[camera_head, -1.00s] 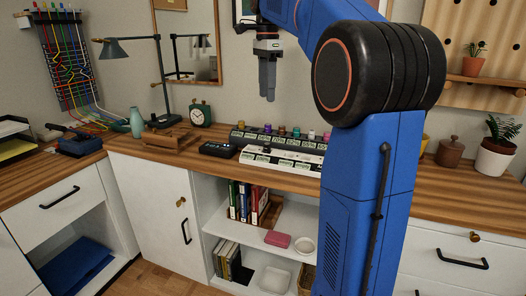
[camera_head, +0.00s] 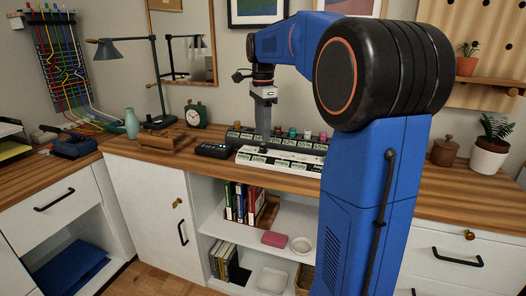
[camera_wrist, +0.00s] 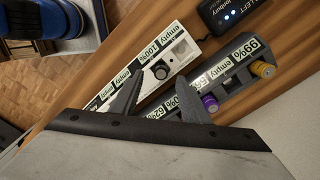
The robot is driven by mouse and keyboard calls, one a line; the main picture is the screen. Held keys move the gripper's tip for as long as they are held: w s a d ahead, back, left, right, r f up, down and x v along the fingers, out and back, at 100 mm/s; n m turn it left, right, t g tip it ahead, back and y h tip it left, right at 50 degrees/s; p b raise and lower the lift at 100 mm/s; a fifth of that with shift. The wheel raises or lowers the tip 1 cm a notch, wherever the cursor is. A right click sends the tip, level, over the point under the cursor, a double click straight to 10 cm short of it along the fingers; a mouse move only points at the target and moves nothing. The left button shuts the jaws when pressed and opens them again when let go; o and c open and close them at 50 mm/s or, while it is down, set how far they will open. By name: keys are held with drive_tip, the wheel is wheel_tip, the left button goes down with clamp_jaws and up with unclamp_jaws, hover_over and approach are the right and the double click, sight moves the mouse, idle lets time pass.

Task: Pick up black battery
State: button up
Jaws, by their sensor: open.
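The black battery (camera_wrist: 161,71) stands in the white labelled rack (camera_wrist: 118,88), with its round top showing in the wrist view. In the head view the white rack (camera_head: 246,159) lies on the desk, and the gripper is close above it. My gripper (camera_wrist: 160,84) is open and empty; its two fingertips point toward the battery, one on each side in the wrist view. I cannot tell how far above the battery they are. In the head view my gripper (camera_head: 263,132) points straight down.
A dark rack (camera_wrist: 240,84) with a purple battery (camera_wrist: 210,103) and a yellow battery (camera_wrist: 262,69) sits beside the white rack. A black device (camera_wrist: 231,14) with blue lights is nearby. A wooden stand (camera_head: 166,140), clock (camera_head: 196,115) and lamp (camera_head: 118,49) stand to the left.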

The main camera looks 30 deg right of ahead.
sight(263, 143)
wheel_tip(263, 143, down, 4)
drive_tip(key=shift+w+d+f, duration=0.1)
clamp_jaws()
drive_tip(key=shift+r, duration=0.2)
